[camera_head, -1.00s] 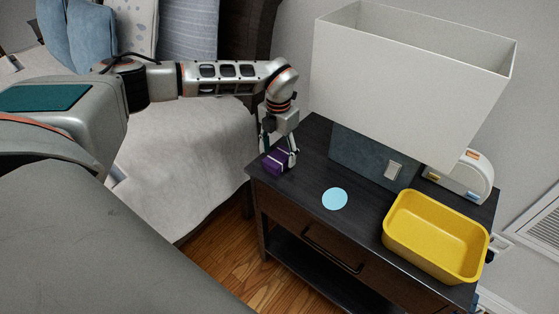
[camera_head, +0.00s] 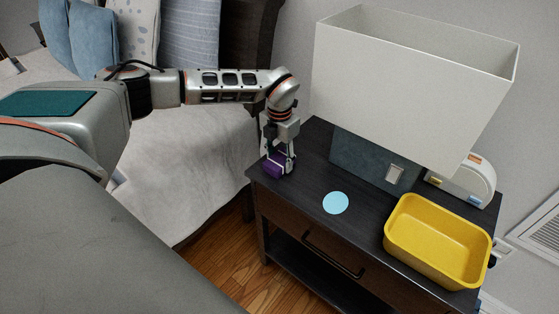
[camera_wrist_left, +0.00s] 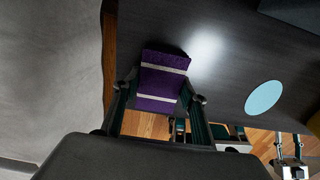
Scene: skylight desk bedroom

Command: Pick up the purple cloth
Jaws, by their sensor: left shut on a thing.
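The purple cloth (camera_head: 274,168) is a small folded block with pale stripes at the near left corner of the dark nightstand (camera_head: 305,180). My left gripper (camera_head: 279,164) points down and is shut on it, with one finger on each side. In the left wrist view the cloth (camera_wrist_left: 160,82) sits between the two fingers of my left gripper (camera_wrist_left: 158,98). I cannot tell any gap between the cloth and the nightstand top. A small silver part at the lower right of the wrist view looks like my right gripper (camera_wrist_left: 289,150), too small to read its state.
A light blue disc (camera_head: 335,203) lies on the nightstand. A yellow bin (camera_head: 399,240) stands at its right end. A lamp with a large white shade (camera_head: 400,85) and a white rounded device (camera_head: 470,185) stand behind. The bed (camera_head: 185,165) is to the left.

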